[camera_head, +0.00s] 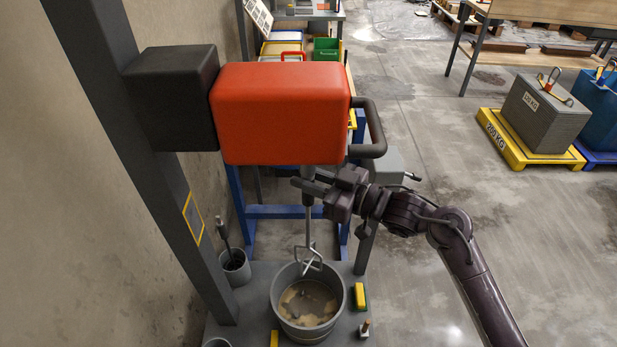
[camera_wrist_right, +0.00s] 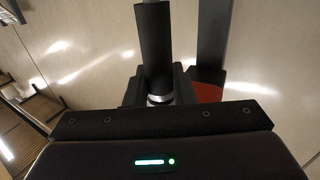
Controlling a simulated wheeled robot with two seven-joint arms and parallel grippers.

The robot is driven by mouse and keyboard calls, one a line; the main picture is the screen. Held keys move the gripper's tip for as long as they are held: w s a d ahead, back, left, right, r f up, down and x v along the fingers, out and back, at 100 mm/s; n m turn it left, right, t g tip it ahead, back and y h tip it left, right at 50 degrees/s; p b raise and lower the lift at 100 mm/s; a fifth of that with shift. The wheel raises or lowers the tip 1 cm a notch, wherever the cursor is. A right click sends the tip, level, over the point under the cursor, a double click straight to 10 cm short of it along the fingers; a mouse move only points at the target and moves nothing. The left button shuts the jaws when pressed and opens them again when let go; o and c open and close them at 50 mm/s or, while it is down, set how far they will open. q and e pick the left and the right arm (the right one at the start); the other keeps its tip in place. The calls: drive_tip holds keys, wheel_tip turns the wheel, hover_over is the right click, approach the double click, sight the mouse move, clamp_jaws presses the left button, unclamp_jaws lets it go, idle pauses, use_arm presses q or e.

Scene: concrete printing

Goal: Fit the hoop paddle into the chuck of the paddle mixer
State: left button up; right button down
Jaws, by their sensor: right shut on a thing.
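The paddle mixer (camera_head: 280,112) has a red housing and hangs on a dark column. Its grey chuck (camera_head: 309,171) points down under the housing. My right gripper (camera_head: 314,187) is just below the chuck, shut on the shaft of the hoop paddle (camera_head: 308,228). The paddle hangs about upright, its wire hoop at the mouth of the grey bucket below. The shaft's top is hidden by the gripper, so I cannot tell whether it is inside the chuck. In the right wrist view a dark cylinder (camera_wrist_right: 155,50) with a silver ring stands beyond the gripper body. My left gripper is out of view.
The bucket (camera_head: 275,300) holds a wet sandy mix and stands on a grey base plate. A small pot (camera_head: 237,268) with a tool stands to its left, a yellow-green brush (camera_head: 360,296) to its right. The mixer's dark handle (camera_head: 374,135) juts out near my right wrist.

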drive_tip(key=shift+w+r, duration=0.1)
drive_tip(key=shift+r, duration=0.05)
drive_tip(key=n+g+b, duration=0.1)
drive_tip(key=g, duration=0.1)
drive_tip(key=n+g+y+b, duration=0.1)
drive_tip(key=g, duration=0.1)
drive_tip(key=shift+w+n+y+b, duration=0.1)
drive_tip(key=shift+n+y+b, duration=0.2)
drive_tip(key=shift+n, duration=0.1)
drive_tip(key=shift+g, duration=0.3)
drive_tip(key=shift+n+g, duration=0.3)
drive_tip(key=shift+n, duration=0.1)
drive_tip(key=g+b, duration=0.1)
drive_tip(key=b, duration=0.1)
drive_tip(key=n+g+b, duration=0.1)
drive_tip(key=b, duration=0.1)
drive_tip(key=shift+f+n+y, duration=0.2)
drive_tip(key=shift+n+y, duration=0.1)
drive_tip(key=c, duration=1.6)
unclamp_jaws()
drive_tip(key=shift+r+g, duration=0.25)
drive_tip(key=shift+g, duration=0.05)
drive_tip(key=o, duration=0.5)
drive_tip(key=shift+s, duration=0.2)
drive_tip(key=shift+c, duration=0.2)
